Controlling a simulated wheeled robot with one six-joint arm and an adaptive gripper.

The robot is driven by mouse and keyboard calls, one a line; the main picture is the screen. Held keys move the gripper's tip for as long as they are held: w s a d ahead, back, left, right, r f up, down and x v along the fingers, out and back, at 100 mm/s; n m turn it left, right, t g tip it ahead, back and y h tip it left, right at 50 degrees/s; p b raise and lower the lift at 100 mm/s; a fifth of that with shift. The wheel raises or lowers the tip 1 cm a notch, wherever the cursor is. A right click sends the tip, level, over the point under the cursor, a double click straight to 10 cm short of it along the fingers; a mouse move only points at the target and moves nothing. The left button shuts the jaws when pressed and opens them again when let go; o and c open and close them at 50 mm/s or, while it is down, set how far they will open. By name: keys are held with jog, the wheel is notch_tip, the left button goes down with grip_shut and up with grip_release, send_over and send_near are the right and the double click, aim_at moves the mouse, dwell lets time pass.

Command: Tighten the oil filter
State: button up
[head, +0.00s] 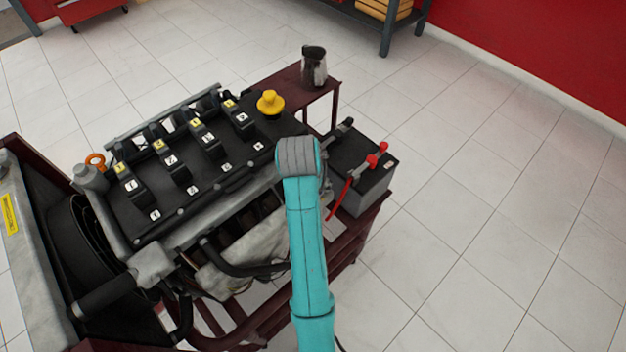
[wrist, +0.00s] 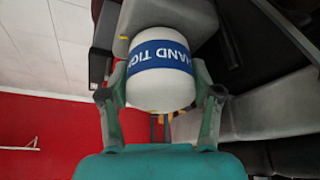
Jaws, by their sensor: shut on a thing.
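The oil filter (wrist: 160,88) is a white cylinder with a blue band and upside-down white lettering, in the middle of the wrist view. Its upper end meets a grey block (wrist: 125,46) of the engine. My gripper (wrist: 160,98) has one finger on each side of the filter and is shut on it. In the head view the engine (head: 180,180) stands at the left, and my teal arm reaches up along its right side. The filter and my gripper are hidden in the head view.
A battery (head: 362,180) with red clamps and a red cable sits right of my arm on the stand. A metal jug (head: 313,68) stands on a small shelf behind. A radiator (head: 25,250) is at the far left. The tiled floor (head: 490,190) at the right is clear.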

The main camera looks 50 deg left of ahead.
jog(key=o, duration=1.2)
jog(key=shift+c, duration=0.2)
jog(key=shift+r, duration=0.1)
